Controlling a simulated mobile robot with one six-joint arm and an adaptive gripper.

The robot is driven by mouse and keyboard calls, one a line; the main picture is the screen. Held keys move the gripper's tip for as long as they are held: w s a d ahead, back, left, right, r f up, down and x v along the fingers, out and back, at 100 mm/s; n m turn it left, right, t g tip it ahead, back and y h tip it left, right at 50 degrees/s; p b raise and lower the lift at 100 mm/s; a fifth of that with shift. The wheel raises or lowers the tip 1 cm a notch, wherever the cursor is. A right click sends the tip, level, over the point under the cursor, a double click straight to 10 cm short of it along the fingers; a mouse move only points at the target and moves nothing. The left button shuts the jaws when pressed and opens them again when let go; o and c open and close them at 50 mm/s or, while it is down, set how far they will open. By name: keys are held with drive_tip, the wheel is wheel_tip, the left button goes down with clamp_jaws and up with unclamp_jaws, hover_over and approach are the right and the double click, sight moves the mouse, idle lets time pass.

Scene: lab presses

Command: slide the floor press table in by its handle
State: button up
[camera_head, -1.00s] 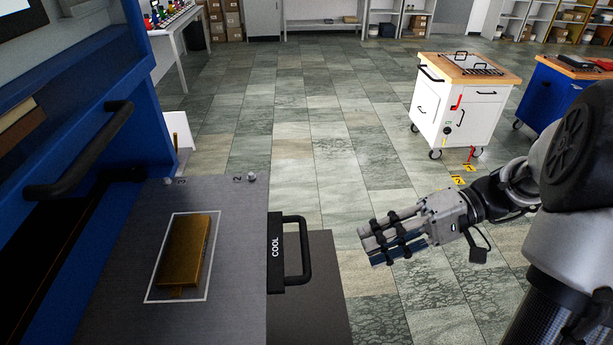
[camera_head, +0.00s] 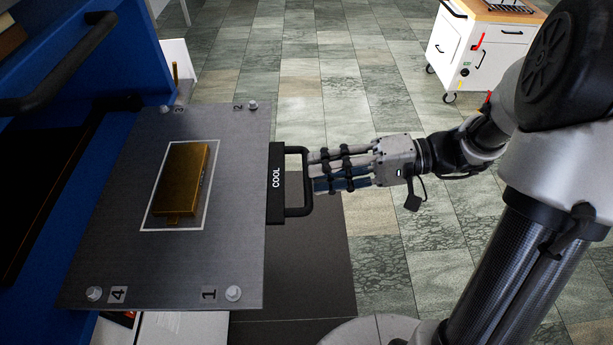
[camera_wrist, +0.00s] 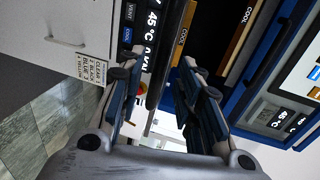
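The press table (camera_head: 240,135) is a grey metal plate, pulled out from the blue press at the left. It has numbered corner bolts and carries a brass block (camera_head: 182,180) inside a white outline. Its black handle (camera_head: 299,212), beside a COOL label, sticks out on the right edge. My gripper (camera_head: 314,170) is level with the handle, its fingertips at the handle's outer bar. In the wrist view my gripper (camera_wrist: 155,74) has its fingers apart, with a dark bar, seemingly the handle (camera_wrist: 160,78), between them. Whether the fingers touch it I cannot tell.
The blue press frame (camera_head: 170,60) has another black handle (camera_head: 70,62) above the table. A white cart (camera_head: 470,55) with a wooden top stands at the back right. The tiled floor (camera_head: 320,90) between is clear.

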sight(306, 172)
drive_tip(key=shift+x, duration=1.9)
drive_tip(key=shift+c, duration=0.5)
clamp_jaws()
